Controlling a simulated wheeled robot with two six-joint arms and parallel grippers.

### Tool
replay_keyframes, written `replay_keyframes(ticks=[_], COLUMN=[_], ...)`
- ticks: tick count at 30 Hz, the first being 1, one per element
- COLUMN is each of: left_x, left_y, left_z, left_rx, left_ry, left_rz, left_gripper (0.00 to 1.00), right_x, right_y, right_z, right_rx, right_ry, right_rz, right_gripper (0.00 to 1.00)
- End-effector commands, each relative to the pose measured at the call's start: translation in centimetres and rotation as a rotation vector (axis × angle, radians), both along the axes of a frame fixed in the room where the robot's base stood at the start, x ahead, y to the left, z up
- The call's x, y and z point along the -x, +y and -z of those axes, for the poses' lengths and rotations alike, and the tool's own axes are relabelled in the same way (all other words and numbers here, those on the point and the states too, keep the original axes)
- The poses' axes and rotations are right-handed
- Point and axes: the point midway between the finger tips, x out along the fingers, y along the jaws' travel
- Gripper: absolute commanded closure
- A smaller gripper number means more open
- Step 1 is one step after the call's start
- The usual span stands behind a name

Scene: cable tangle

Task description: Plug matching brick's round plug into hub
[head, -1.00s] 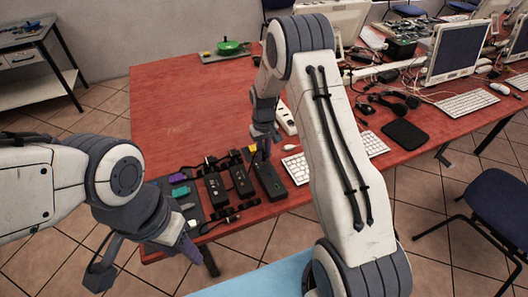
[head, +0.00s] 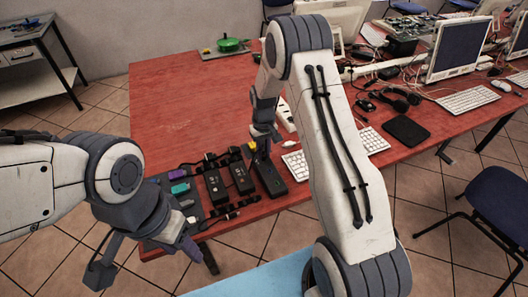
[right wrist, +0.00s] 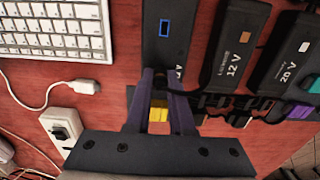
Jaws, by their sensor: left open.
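Black power bricks lie in a row at the table's front edge. In the right wrist view one reads 12 V (right wrist: 238,58) and another 20 V (right wrist: 292,62). Beside them is a longer black box (right wrist: 163,25) with a blue-outlined port, perhaps the hub; it also shows in the head view (head: 271,180). My right gripper (right wrist: 160,80) is over this box's near end, its fingers closed around a yellow plug (right wrist: 158,109); the plug's tip is hidden. A black cable runs from there toward the 12 V brick. My left gripper (head: 145,258) is open and empty, in front of the table.
Green (head: 180,189) and purple (head: 178,174) pieces lie left of the bricks. A white keyboard (right wrist: 55,30) and white socket (right wrist: 65,132) lie beside the black box. The red table (head: 175,100) is clear at centre left.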

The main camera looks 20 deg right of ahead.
Motion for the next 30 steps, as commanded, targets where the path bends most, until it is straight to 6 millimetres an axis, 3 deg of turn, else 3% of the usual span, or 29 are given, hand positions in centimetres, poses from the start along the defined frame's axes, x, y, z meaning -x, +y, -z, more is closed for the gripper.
replay_keyframes(ticks=[1,3,14,30], left_x=[0.0,0.0,0.0,0.0], left_y=[0.0,0.0,0.0,0.0], left_z=[0.0,0.0,0.1,0.8], left_rx=[0.0,0.0,0.0,0.0], left_ry=[0.0,0.0,0.0,0.0], left_rz=[0.0,0.0,0.0,0.0], left_gripper=[0.5,0.5,0.5,0.5], right_x=[0.1,0.1,0.0,0.0], right_y=[0.0,0.0,0.0,0.0], right_z=[0.2,0.1,-0.3,-9.3], right_rx=[0.0,0.0,0.0,0.0], right_ry=[0.003,0.003,0.0,-0.001], right_rz=[0.0,0.0,0.0,0.0], right_gripper=[0.64,0.44,0.44,0.44])
